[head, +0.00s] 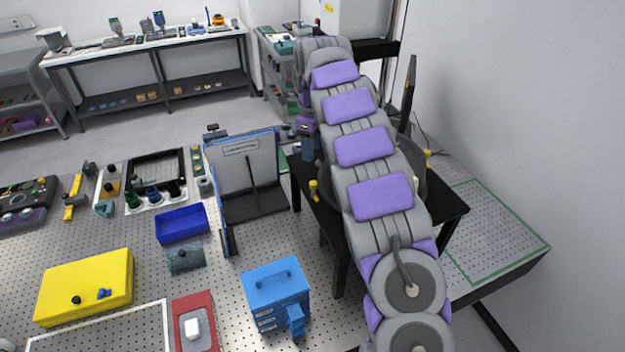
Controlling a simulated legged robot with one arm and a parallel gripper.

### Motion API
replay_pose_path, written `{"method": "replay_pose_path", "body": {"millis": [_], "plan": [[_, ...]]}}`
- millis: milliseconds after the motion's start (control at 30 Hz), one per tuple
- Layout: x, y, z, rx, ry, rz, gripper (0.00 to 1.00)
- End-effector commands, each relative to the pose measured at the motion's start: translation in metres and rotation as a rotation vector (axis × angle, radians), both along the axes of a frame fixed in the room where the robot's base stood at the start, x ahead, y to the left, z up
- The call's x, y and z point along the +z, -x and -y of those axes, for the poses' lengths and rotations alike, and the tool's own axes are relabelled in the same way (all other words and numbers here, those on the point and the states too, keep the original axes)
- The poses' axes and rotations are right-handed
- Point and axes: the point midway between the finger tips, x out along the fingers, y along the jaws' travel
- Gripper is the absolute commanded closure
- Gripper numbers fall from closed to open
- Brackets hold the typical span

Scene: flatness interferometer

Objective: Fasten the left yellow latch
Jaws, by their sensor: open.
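The left yellow latch (313,189) stands as a small yellow piece at the left edge of the black table (453,208). Another yellow piece (428,153) shows to the right of my arm. My grey and purple arm reaches away over the table and folds down at its far end. My gripper (309,150) shows as a small dark shape below that fold, open, above the left latch and apart from it in the picture. Its fingertips are too small to make out. My arm hides most of the round dark device between the yellow pieces.
A grey panel stand (247,165) rises just left of the black table. A blue box (276,290), a blue tray (181,224) and a yellow case (85,287) sit on the perforated bench. A green-outlined perforated surface (500,235) lies right, beside the wall.

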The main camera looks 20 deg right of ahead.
Motion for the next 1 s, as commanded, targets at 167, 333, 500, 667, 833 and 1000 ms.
{"method": "replay_pose_path", "body": {"millis": [167,333,500,667,833,1000], "plan": [[-0.028,0.002,0.002,-0.001,0.0,-0.006,0.47],[-0.061,0.002,0.002,-0.002,-0.001,-0.005,0.47],[-0.092,0.001,0.002,-0.001,-0.001,-0.002,0.47],[-0.114,0.001,0.002,-0.001,-0.001,-0.005,0.47],[-0.125,0.001,0.002,-0.002,-0.001,0.0,0.47],[-0.127,0.0,0.002,-0.001,-0.001,0.001,0.47]]}}
